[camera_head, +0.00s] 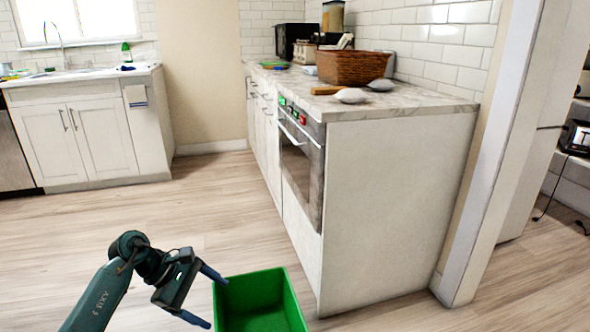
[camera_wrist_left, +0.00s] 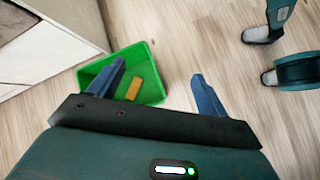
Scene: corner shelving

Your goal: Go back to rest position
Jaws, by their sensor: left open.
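My left gripper (camera_head: 206,297) comes in at the bottom left of the head view, beside the left edge of a green bin. Its two blue fingers are spread apart with nothing between them. In the left wrist view the open fingers (camera_wrist_left: 156,92) point down toward the floor, with one finger in front of part of the bin. My right gripper is not seen clearly in either view.
The green bin (camera_head: 258,299) is on the floor by the end of the counter (camera_head: 390,195); an orange-brown block (camera_wrist_left: 134,89) lies inside it. A basket (camera_head: 352,67) and two pale objects are on the countertop. The floor to the left is open.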

